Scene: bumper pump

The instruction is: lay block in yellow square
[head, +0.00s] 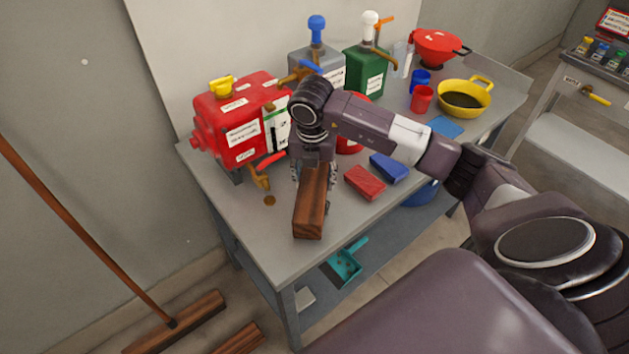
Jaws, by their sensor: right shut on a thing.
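A brown wooden block (310,207) is at the near part of the grey table (262,228), its long side pointing toward me. My right gripper (312,163) points down at the block's far end and is shut on it. The wrist hides most of the fingers. I cannot tell whether the block touches the tabletop or hangs just above it. I see no yellow square; the block and my arm cover part of the table. My left gripper is out of view.
A red tank (237,125) with a brass tap stands left of the gripper. A red sponge-like block (365,182) and a blue one (389,167) lie to the right. Cups, a yellow pan (462,97) and pump containers stand farther back. The table's near left corner is clear.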

